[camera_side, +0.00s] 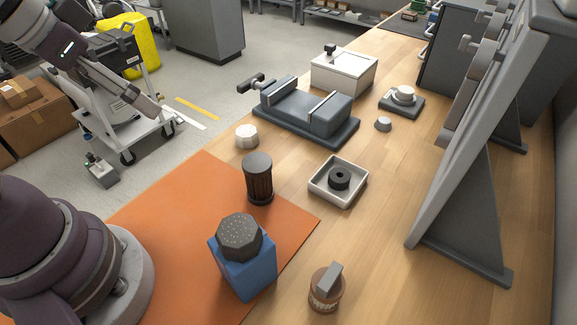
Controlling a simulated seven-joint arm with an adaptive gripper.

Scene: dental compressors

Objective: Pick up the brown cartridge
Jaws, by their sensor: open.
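A dark brown ribbed cylinder with a blackish top, which looks like the brown cartridge (259,181), stands upright at the edge of the orange mat. A blue block with a dark grey speckled octagonal cap (247,268) stands nearer on the mat. A shorter brown round piece with a grey bar on top (325,292) stands on the wood at the front. My gripper (150,104) is at the upper left, open and empty, raised and well apart from the cartridge. One finger is hard to make out from the other.
A white square tray (318,196) holds a black ring (340,178). A white faceted knob (246,136), a grey vise (306,113), a white box (343,72) and a small dial-like device (402,100) stand behind. A tall grey panel (480,130) borders the right. The orange mat (165,215) is clear at left.

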